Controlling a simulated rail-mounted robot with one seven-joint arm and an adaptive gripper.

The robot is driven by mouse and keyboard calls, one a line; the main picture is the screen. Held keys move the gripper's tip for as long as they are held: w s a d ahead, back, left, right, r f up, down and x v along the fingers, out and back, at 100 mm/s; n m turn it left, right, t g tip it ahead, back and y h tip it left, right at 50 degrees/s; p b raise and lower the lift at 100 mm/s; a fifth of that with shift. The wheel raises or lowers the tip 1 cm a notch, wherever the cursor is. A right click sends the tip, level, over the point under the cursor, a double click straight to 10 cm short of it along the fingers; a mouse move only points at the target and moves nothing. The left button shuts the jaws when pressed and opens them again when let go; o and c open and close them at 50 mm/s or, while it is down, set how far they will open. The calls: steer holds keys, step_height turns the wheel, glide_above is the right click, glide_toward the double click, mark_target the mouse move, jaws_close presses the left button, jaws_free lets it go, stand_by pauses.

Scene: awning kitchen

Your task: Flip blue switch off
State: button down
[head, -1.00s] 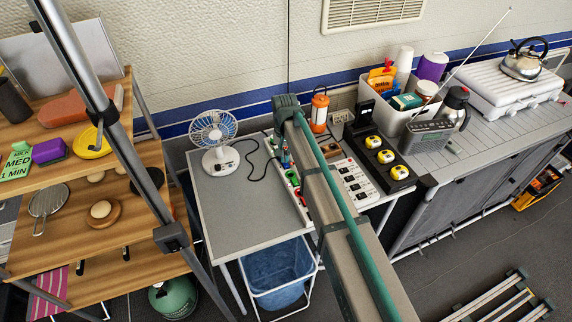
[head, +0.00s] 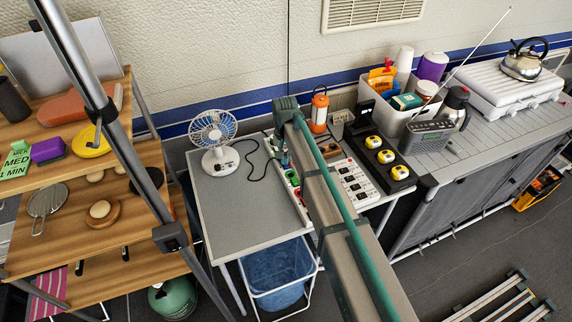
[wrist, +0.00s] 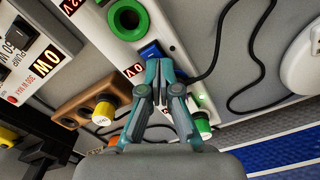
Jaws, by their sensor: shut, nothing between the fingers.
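The blue switch (wrist: 150,50) is set in a white panel strip (wrist: 172,22) and shows just beyond my fingertips in the wrist view. My gripper (wrist: 161,66) is shut and empty, with its teal fingertips over the lower edge of the switch. They look very close to it; I cannot tell whether they touch. The fingers partly cover the switch, and its tilt is not clear. In the head view the white strip (head: 302,213) lies on the grey table, partly behind my arm, which hides the blue switch and most of the gripper.
A brown block with a yellow knob (wrist: 104,112) and a white switch panel (head: 356,184) lie close by. A fan (head: 214,140) with a black cable stands left. The table's front left is clear.

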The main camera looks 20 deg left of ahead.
steer(key=shift+r+p, duration=1.85)
steer(key=shift+r, duration=1.55)
